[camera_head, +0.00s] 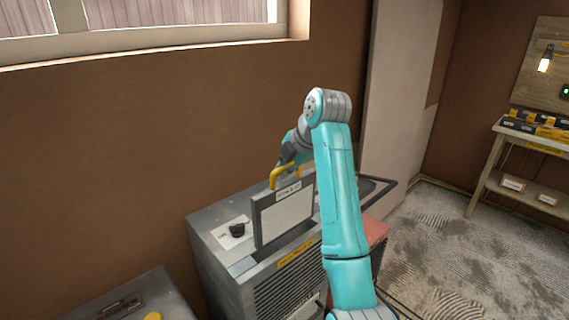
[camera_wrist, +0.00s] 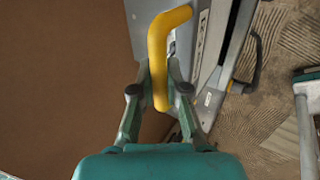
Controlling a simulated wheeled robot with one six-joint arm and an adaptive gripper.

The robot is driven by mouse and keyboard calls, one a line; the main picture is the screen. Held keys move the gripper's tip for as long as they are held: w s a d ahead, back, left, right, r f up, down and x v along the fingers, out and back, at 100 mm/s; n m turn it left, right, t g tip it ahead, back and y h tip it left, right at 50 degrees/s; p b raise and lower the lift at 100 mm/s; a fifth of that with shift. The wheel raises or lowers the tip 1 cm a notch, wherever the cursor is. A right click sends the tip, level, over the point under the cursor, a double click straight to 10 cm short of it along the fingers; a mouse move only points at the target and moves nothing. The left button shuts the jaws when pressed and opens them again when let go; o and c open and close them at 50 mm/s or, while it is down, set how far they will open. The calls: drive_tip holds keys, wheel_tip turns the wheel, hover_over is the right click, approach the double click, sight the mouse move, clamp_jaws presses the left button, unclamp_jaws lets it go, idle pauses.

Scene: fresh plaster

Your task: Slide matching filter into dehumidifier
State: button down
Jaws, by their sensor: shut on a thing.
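The filter (camera_head: 286,216) is a pale panel in a dark grey frame, with a small label on its top bar and a yellow handle (camera_head: 284,174). It stands upright over the top of the grey dehumidifier (camera_head: 214,222); I cannot tell whether its lower edge is inside a slot. The dehumidifier has a black knob, a yellow label and a front grille. My gripper (camera_head: 287,165) is shut on the yellow handle. In the wrist view the handle (camera_wrist: 158,50) runs between the two fingers of my gripper (camera_wrist: 160,92).
A grey case (camera_head: 150,296) with a yellow knob stands at the lower left. A wooden bench (camera_head: 500,150) with black and yellow boxes (camera_head: 535,128) stands at the far right. A pale board (camera_head: 400,95) leans on the back wall. The streaked floor between is mostly clear.

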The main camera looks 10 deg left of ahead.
sight(287, 225)
drive_tip(key=shift+f, duration=9.9)
drive_tip(key=c, duration=1.1)
unclamp_jaws()
drive_tip(key=shift+d, duration=0.1)
drive_tip(key=v, duration=1.2)
